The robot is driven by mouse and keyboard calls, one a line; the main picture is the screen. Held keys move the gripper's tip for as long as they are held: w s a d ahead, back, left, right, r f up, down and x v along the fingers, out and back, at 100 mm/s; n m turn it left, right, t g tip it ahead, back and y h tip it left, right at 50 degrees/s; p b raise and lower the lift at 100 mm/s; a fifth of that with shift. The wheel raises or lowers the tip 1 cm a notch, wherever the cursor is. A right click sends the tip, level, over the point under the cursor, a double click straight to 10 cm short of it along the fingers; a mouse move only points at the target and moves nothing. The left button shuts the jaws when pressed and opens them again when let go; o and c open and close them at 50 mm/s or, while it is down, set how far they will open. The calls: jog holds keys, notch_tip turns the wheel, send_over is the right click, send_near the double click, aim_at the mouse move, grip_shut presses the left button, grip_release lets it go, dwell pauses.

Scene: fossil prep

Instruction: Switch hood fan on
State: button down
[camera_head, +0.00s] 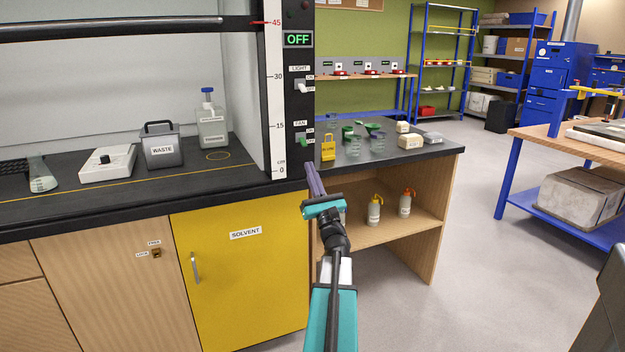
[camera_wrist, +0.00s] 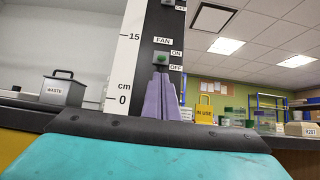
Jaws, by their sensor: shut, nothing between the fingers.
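The fan switch (camera_head: 302,140) has a green lever on the dark hood post, below the light switch (camera_head: 301,87). In the wrist view, the fan switch (camera_wrist: 162,59) shows under a FAN label, with ON marked above OFF beside it. I cannot tell its exact position. A display (camera_head: 298,39) higher on the post reads OFF in green. My gripper (camera_head: 310,168) is shut and empty, with its purple fingers pointing up just below the fan switch. In the wrist view, the fingertips of my gripper (camera_wrist: 160,78) overlap the lower part of the switch plate; contact is unclear.
The sash scale (camera_head: 276,100) runs up beside the post. A waste bin (camera_head: 162,148) and a bottle (camera_head: 212,124) stand in the hood. A yellow IN USE sign (camera_head: 328,150) stands on the counter right of the post.

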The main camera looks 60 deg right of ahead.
aim_at(303, 142)
jog(key=shift+x, duration=3.1)
